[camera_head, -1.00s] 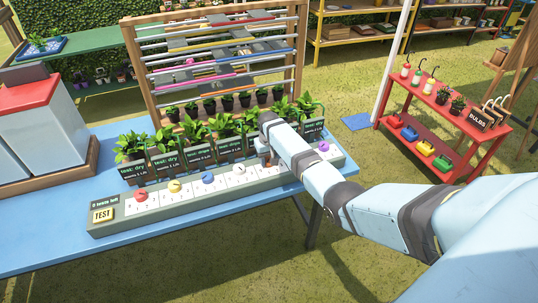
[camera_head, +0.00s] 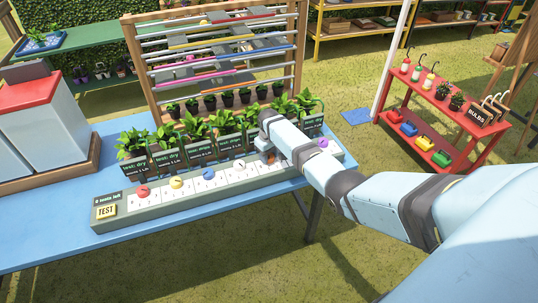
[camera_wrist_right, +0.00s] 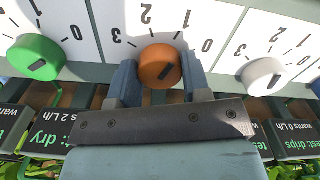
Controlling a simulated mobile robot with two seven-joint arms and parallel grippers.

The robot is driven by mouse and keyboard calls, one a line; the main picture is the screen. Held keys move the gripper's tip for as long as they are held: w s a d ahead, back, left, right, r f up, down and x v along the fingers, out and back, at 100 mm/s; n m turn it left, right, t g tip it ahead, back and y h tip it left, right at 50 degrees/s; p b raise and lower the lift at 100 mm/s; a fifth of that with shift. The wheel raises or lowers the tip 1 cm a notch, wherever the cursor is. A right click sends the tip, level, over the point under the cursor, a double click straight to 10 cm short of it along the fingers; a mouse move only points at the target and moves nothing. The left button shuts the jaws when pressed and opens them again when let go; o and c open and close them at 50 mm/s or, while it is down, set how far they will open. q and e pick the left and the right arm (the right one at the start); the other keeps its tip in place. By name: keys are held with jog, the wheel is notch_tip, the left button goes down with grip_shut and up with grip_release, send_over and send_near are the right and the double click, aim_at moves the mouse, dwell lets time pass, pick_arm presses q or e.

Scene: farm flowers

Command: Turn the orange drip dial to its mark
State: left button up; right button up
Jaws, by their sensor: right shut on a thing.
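The orange drip dial (camera_wrist_right: 160,66) shows in the right wrist view on a white scale marked 0 to 3. My right gripper (camera_wrist_right: 158,75) has a finger on each side of the dial and is shut on it. The dark pointer on the dial is tilted; which number it points at is hard to tell. In the head view my right gripper (camera_head: 272,154) reaches down to the right part of the dial panel (camera_head: 160,210). The orange dial is mostly hidden there. My left gripper is not in view.
A green dial (camera_wrist_right: 35,57) and a white dial (camera_wrist_right: 264,78) flank the orange one. Red (camera_head: 143,191), yellow (camera_head: 177,182), blue (camera_head: 209,174) and purple (camera_head: 322,143) dials also show. Potted plants (camera_head: 196,130) with dark signs stand behind the panel. A yellow TEST button (camera_head: 106,211) sits at its left end.

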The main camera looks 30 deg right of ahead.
jog(key=o, duration=0.9)
jog(key=shift+o, duration=0.2)
jog(key=shift+r, duration=0.1)
notch_tip(320, 180, up, 14)
jog(key=shift+f, duration=0.2)
jog(key=t, duration=0.2)
send_near(269, 155)
jog(key=shift+n+h, duration=0.3)
jog(key=shift+n, duration=0.1)
jog(key=s+a+f, duration=0.2)
jog(key=f, duration=0.1)
jog(key=s+a+f, duration=0.1)
jog(key=shift+s+a+f+p, duration=0.3)
jog(key=shift+a+f+p, duration=0.05)
jog(key=shift+a+p, duration=0.05)
jog(key=s+a+f+n+t+y+p, duration=0.1)
jog(key=s+a+f+t, duration=0.25)
jog(key=s+a, duration=0.5)
jog(key=s+a+f+n+t+y, duration=0.15)
jog(key=s+a+f, duration=0.3)
jog(key=s, duration=0.75)
jog(key=s+a+r+t, duration=0.2)
jog(key=s+a+r, duration=0.1)
jog(key=s, duration=0.3)
jog(key=s+a+r+m+t+y, duration=0.1)
jog(key=s+a+r+t, duration=0.1)
jog(key=s, duration=0.4)
jog(key=shift+a+r+p, duration=0.4)
jog(key=shift+a+r, duration=0.5)
